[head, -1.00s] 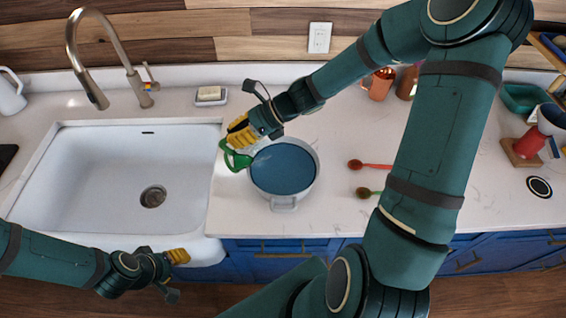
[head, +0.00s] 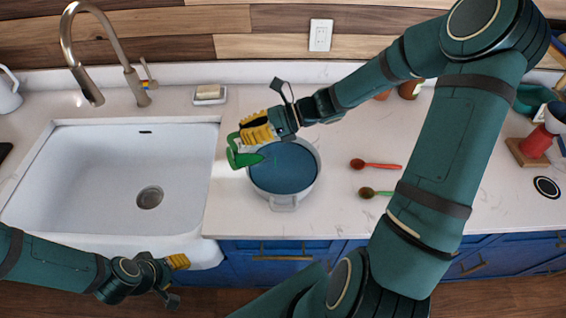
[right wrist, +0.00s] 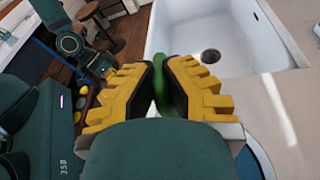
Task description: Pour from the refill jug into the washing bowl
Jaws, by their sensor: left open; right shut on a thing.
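The jug is at the left rim of the washing bowl (head: 285,203), with a green tip reaching over the bowl's inside. I cannot tell its exact tilt or see a stream. The bowl is a white, handled pot, blue inside. My left gripper (head: 179,262) is open and empty before the sink's front edge.
The white sink (head: 95,180) with a tall faucet (head: 135,85) lies left of the bowl. A soap dish (head: 209,95) stands behind. My right arm spans the counter's right side.

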